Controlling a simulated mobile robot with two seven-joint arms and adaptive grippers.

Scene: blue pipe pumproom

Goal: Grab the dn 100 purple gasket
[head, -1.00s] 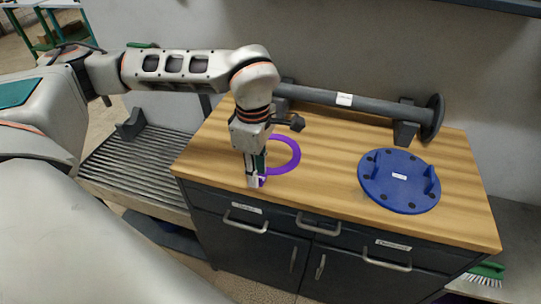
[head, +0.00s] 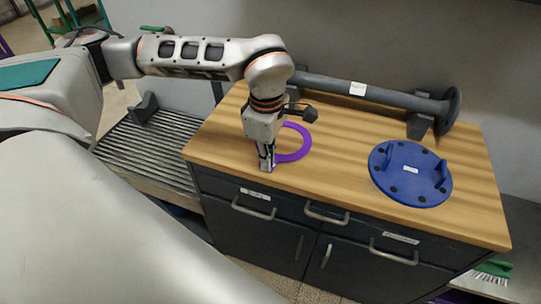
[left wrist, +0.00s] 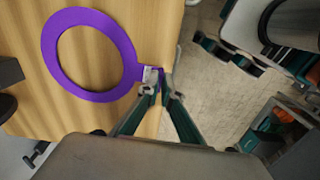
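The purple gasket (head: 296,146) is a flat ring with a small tab, lying on the wooden top of a cabinet near its front left edge. In the left wrist view the ring (left wrist: 48,52) is at the upper left, and its tab with a pale label points to the fingers. My left gripper (head: 267,166) points down at the tab by the table's front edge. In the left wrist view its fingertips (left wrist: 157,85) are close together with the tab between them, and partly hide it. My right gripper is not in view.
A blue round flange plate (head: 411,174) with two upright handles lies on the right of the wooden top (head: 335,186). A dark flanged pipe (head: 380,95) rests on supports along the back. A slatted metal shelf (head: 150,150) is at the left. The top between gasket and blue plate is clear.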

